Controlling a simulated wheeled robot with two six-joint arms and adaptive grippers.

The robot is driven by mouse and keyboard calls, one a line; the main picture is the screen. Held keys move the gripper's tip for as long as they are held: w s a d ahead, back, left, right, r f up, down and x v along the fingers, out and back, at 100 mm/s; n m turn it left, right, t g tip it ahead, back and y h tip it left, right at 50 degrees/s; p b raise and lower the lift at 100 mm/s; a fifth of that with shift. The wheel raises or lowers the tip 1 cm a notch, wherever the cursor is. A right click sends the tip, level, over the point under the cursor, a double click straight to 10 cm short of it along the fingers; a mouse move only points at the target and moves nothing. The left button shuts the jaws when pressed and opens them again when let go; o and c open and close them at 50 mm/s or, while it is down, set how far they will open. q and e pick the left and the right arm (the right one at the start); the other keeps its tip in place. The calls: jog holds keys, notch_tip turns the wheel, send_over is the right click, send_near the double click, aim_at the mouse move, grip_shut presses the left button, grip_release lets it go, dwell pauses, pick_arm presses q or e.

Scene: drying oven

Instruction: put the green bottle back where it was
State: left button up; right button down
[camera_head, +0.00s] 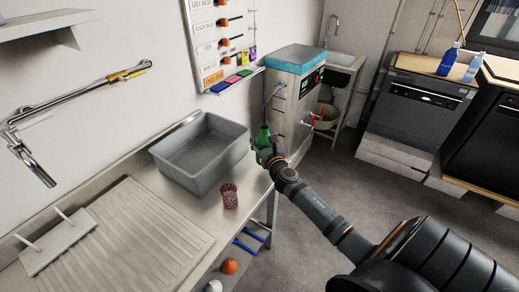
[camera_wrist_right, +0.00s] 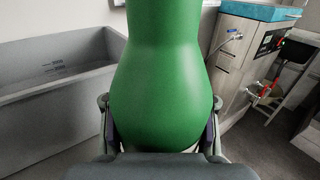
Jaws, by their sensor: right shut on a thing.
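The green bottle (camera_head: 263,133) is upright at the right end of the metal counter, just right of the grey basin. It fills the middle of the right wrist view (camera_wrist_right: 165,75). My right gripper (camera_head: 266,150) is shut on the bottle, with one finger on each side of its lower body in the wrist view (camera_wrist_right: 161,130). The bottle's base is hidden by the gripper, so I cannot tell whether it touches the counter. My left gripper is not in view.
The grey basin (camera_head: 172,157) stands left of the bottle. A patterned red cup (camera_head: 230,197) stands in front, near the counter edge. A ribbed drainboard (camera_head: 150,228) lies at the left. A boxy machine with a blue top (camera_head: 296,57) stands behind.

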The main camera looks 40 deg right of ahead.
jog(key=f+b, duration=0.3)
jog(key=f, duration=0.1)
jog(key=shift+w+d, duration=0.25)
jog(key=shift+w, duration=0.05)
jog(key=shift+r, duration=0.1)
jog(key=c, duration=0.6)
grip_release()
